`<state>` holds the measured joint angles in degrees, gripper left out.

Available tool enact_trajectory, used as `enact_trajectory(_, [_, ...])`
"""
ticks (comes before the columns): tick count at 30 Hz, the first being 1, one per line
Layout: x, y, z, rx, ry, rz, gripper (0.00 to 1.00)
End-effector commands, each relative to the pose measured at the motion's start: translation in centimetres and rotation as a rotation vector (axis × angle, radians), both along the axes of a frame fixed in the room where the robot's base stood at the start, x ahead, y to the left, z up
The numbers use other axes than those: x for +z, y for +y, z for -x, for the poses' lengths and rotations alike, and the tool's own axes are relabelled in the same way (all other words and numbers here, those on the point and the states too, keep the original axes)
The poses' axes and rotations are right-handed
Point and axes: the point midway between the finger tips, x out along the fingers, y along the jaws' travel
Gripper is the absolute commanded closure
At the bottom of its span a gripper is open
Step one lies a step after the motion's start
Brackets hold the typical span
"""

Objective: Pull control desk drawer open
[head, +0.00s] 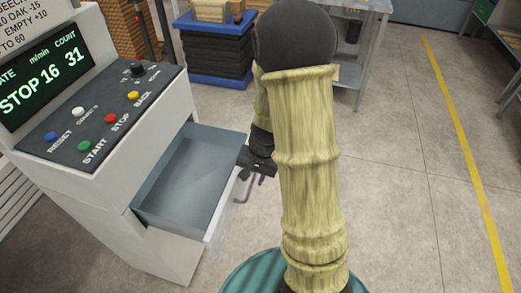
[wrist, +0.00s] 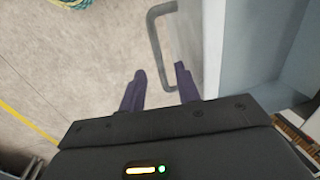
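The control desk (head: 160,235) stands at the left in the head view. Its drawer (head: 190,185) is pulled out, showing an empty grey-blue inside. The drawer's grey bar handle (head: 242,190) is on its front, and it also shows in the wrist view (wrist: 153,35). My gripper (head: 258,176) is at the handle, partly hidden by my arm in the head view. In the wrist view my gripper's two dark fingers (wrist: 162,86) are apart, with the lower end of the handle between them. I see no clear grip on the bar.
The desk top carries coloured buttons (head: 110,118) and a lit display (head: 40,80). A blue pallet stack (head: 215,50) and a grey metal table (head: 365,45) stand behind. The floor at the right is clear, with a yellow line (head: 465,150).

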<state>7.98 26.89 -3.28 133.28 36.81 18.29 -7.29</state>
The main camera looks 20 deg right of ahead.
Motion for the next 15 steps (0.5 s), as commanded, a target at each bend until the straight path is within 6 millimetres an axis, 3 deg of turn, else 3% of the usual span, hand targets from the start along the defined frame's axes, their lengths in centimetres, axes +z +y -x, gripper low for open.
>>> enact_trajectory(1, [1.4, -0.1, 0.0, 0.001, -0.004, 0.000, 0.68])
enact_trajectory(15, [10.6, -1.5, 1.1, 0.000, -0.006, 0.001, 0.68])
